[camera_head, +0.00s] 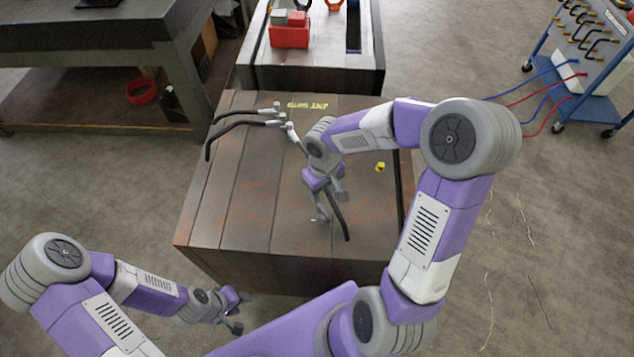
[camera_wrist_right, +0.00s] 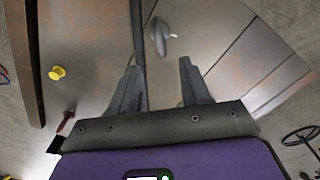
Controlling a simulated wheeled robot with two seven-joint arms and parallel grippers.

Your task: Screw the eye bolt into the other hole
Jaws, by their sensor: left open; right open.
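The mould base (camera_head: 240,205) is a large block of brown steel plates in the middle of the head view. My right gripper (camera_head: 331,203) is open above it and holds nothing. In the right wrist view its two fingers (camera_wrist_right: 159,68) are apart. Beyond them is a grey rounded piece with a small silver stub, which looks like the eye bolt (camera_wrist_right: 158,36). In the head view only a small pale bit (camera_head: 315,219) shows near the fingers. The holes are not clearly visible. My left gripper (camera_head: 236,310) is open, low in front of the block.
Black hoses (camera_head: 236,121) with fittings lie at the block's far left. A yellow cap (camera_head: 380,167) sits to the right. Another block with a red box (camera_head: 290,35) stands behind. A tool trolley (camera_head: 595,60) is at far right.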

